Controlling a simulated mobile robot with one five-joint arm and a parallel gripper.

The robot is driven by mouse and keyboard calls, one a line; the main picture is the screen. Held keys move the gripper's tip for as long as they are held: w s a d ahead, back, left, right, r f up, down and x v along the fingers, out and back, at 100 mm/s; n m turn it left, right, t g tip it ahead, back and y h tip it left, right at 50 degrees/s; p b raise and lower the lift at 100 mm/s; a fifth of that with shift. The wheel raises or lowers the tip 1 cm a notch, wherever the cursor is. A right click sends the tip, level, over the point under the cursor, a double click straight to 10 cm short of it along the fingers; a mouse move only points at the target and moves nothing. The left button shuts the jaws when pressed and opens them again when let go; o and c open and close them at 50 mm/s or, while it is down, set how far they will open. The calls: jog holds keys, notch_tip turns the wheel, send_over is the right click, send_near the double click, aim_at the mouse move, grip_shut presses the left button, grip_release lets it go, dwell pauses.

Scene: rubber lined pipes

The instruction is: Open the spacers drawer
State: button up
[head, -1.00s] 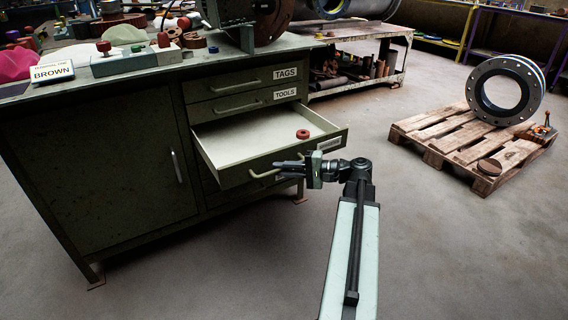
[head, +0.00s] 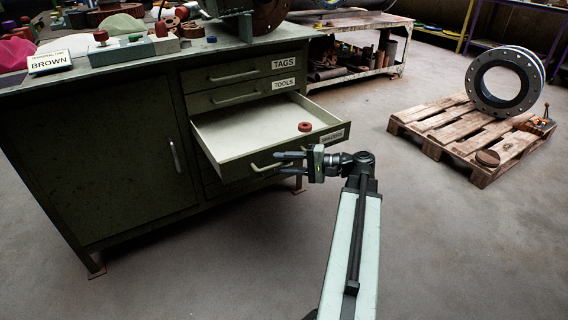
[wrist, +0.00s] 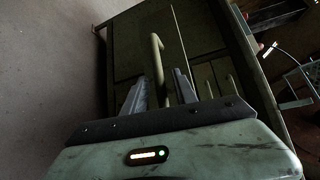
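The drawer (head: 235,143) below TOOLS is pulled well out from the dark green cabinet. Its front label is too small to read surely. A red-brown ring (head: 305,127) lies inside near the front right. My gripper (head: 283,162) is at the drawer's front, by its pale bar handle (head: 262,168). In the wrist view, the handle (wrist: 158,65) stands between the two spread fingers (wrist: 160,92), with gaps visible on both sides. The gripper is open and holds nothing.
The TAGS drawer (head: 236,75) and TOOLS drawer (head: 238,97) above are shut. A wooden pallet (head: 450,135) with a flanged pipe piece (head: 506,82) stands at the right. The floor (head: 440,240) between is clear.

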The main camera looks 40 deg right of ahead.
jog(key=shift+s+d, duration=0.1)
jog(key=p+v, duration=0.1)
jog(key=v, duration=0.6)
jog(key=shift+s+d, duration=0.15)
jog(key=shift+s, duration=0.1)
